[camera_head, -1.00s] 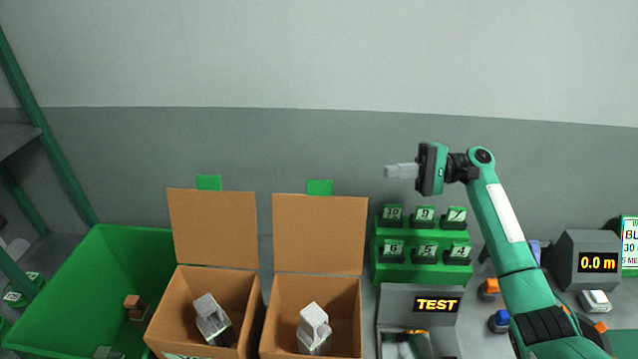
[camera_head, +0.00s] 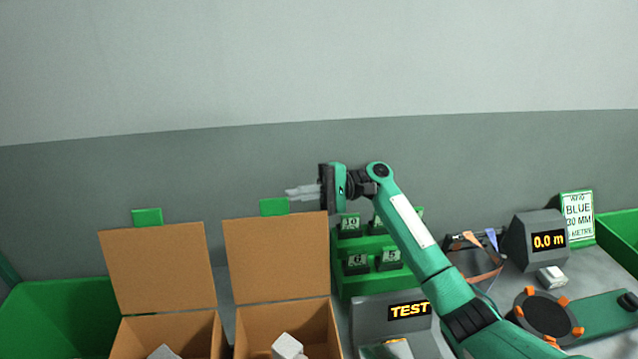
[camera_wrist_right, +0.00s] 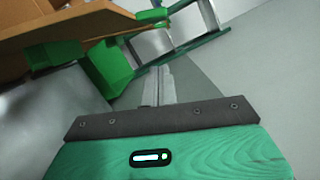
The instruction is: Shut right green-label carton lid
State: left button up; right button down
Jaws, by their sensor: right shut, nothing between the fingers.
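The right carton (camera_head: 318,325) stands open, its brown lid (camera_head: 278,258) raised upright at the back with a green tab (camera_head: 274,206) on its top edge. A grey-white item (camera_head: 287,346) lies inside it. The left carton (camera_head: 212,335) is also open, with its lid (camera_head: 158,268) raised and a green tab (camera_head: 147,217). My right gripper (camera_head: 290,192) is shut and empty, just right of the right lid's tab and near the lid's top edge; contact cannot be told. In the right wrist view its shut fingers (camera_wrist_right: 160,85) point toward the green tab area. My left gripper is not in view.
A green rack (camera_head: 350,285) with numbered blocks stands right of the cartons, below my right arm. A TEST display (camera_head: 408,310), a meter reading 0.0 m (camera_head: 548,241) and a BLUE sign (camera_head: 577,215) are further right. A green bin (camera_head: 50,318) is at left.

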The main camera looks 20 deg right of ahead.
jog(key=s+a+p, duration=0.1)
jog(key=s, duration=0.1)
jog(key=s+a+r+p, duration=0.1)
jog(key=shift+s+a+r+p, duration=0.2)
jog(key=shift+s+a+p, duration=0.1)
jog(key=shift+s+a, duration=0.1)
jog(key=shift+d, duration=0.1)
